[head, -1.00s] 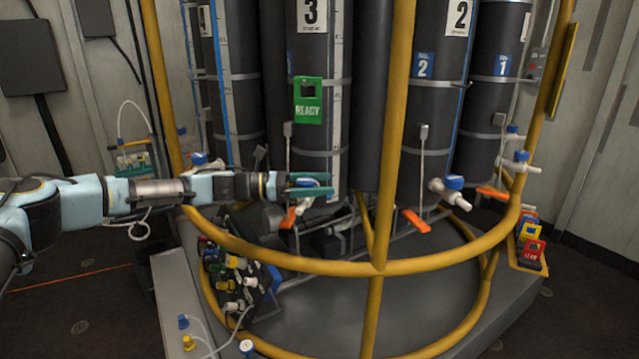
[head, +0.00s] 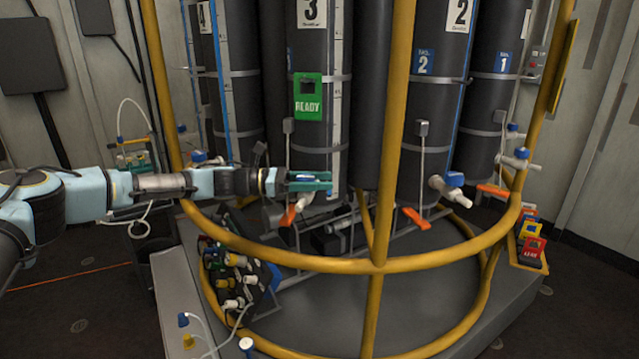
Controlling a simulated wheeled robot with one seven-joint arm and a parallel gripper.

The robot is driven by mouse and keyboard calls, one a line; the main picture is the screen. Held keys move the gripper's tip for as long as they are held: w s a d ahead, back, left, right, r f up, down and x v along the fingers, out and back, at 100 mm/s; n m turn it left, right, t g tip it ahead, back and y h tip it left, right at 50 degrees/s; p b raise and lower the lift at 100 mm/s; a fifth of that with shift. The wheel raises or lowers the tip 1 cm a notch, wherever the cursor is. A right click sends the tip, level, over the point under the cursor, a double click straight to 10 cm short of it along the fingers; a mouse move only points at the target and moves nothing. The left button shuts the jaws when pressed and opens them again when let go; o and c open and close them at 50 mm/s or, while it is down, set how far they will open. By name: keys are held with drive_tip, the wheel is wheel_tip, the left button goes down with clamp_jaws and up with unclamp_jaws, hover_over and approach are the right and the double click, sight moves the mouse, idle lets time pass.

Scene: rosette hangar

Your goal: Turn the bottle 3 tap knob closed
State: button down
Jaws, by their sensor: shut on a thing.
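Bottle 3 (head: 308,148) is a tall dark cylinder with a "3" label and a green READY tag. Near its base is a white tap (head: 308,203) with a blue knob (head: 329,191). My gripper (head: 316,181) reaches in from the left, level, with green fingers. The fingers are shut on the knob, and they hide most of it. Only a small blue part shows by the fingertips, so its exact turn angle cannot be told.
A yellow rail cage (head: 378,268) surrounds the bottles, with an upright post (head: 396,120) right of my gripper. Bottle 2 (head: 428,110) stands to the right with its own tap (head: 450,188). An orange lever (head: 289,216) hangs just below my gripper.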

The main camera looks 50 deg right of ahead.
drive_tip(key=shift+a+m+g+y+b, duration=0.1)
drive_tip(key=shift+m+g+y+b, duration=0.3)
drive_tip(key=shift+m+y, duration=0.15)
drive_tip(key=shift+c, duration=1.3)
unclamp_jaws()
drive_tip(key=shift+s, duration=0.1)
drive_tip(key=b+v, duration=0.3)
drive_tip(key=v, duration=0.7)
drive_tip(key=shift+w+a+b, duration=0.2)
drive_tip(key=shift+w+b, duration=0.15)
drive_tip(key=shift+w, duration=0.05)
